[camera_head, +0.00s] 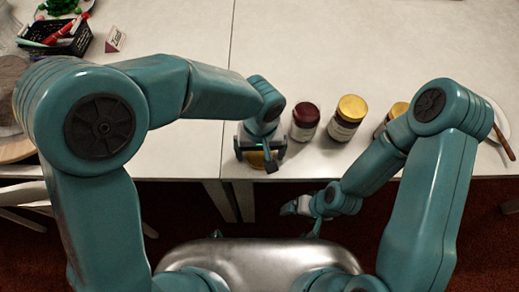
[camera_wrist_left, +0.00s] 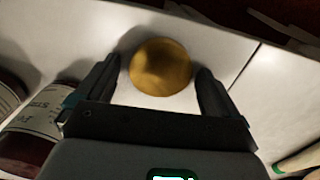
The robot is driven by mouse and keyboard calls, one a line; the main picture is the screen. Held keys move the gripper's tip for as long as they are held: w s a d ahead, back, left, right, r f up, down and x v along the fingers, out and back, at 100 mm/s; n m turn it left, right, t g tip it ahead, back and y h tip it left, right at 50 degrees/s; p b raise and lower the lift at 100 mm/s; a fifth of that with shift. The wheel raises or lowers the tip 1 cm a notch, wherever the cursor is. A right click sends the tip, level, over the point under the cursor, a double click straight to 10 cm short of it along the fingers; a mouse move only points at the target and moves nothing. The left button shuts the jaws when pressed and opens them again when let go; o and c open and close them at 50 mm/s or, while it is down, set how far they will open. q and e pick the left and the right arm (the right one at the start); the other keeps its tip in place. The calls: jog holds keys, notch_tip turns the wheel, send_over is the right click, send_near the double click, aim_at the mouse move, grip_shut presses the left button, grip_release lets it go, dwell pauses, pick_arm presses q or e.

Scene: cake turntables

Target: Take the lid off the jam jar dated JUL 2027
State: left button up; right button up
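A round gold lid (camera_wrist_left: 160,67) lies between the fingers of my left gripper (camera_wrist_left: 158,68) in the left wrist view, with a gap on each side. It looks flat on the table near the front edge and partly shows below the gripper (camera_head: 258,150) in the head view (camera_head: 256,160). To its right stand a jar with a dark red top (camera_head: 305,121) and gold-lidded jars (camera_head: 348,117) and (camera_head: 394,112). I cannot tell whether the dark top is a lid or bare jam. No date is readable. My right gripper (camera_head: 302,206) hangs in front of the table; its opening is unclear.
A black basket (camera_head: 60,38) with pens stands at the far left, beside a small sign (camera_head: 115,39). A round wooden turntable (camera_head: 12,100) is at the left edge. A plate (camera_head: 497,118) is at the right. The table (camera_head: 330,50) behind the jars is clear.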

aim_at(260, 155)
pick_arm(q)
jog(key=shift+s, duration=0.15)
jog(key=shift+r+p, duration=0.25)
jog(key=shift+p, duration=0.05)
notch_tip(260, 155, up, 12)
jog(key=p, duration=0.1)
